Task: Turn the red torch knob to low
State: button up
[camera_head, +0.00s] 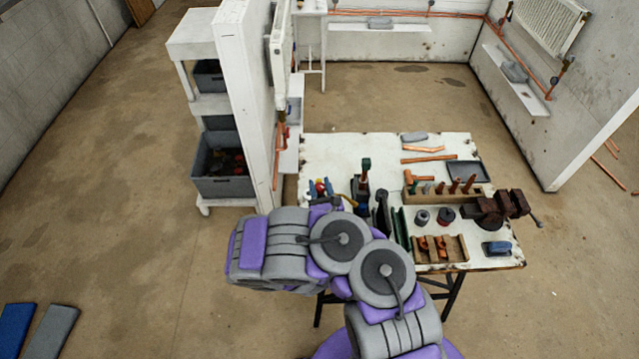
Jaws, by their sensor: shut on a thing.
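My purple and grey arm covers the front left of the workbench (330,150). I cannot make out my gripper's fingertips; they are hidden behind my arm links or too small to tell. A small cluster with red, blue and yellow parts (320,187) shows at the bench's left edge, just beyond my arm. Its red part may be the torch knob, but I cannot tell its setting. An upright tool with a green top (365,164) stands just right of it, above a dark blue body. My arm hides the bench surface in front of these.
A wooden rack (440,249) with copper fittings, a dark vise (497,207), two spools and copper pipes (430,158) lie on the bench's right half. A white partition (245,100) and a shelf with grey bins (222,172) stand left. The floor at left is mostly clear.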

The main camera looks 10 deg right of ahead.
jog(key=shift+n+y, duration=0.4)
jog(key=shift+y, duration=0.2)
jog(key=o, duration=0.9)
jog(key=shift+o, duration=0.2)
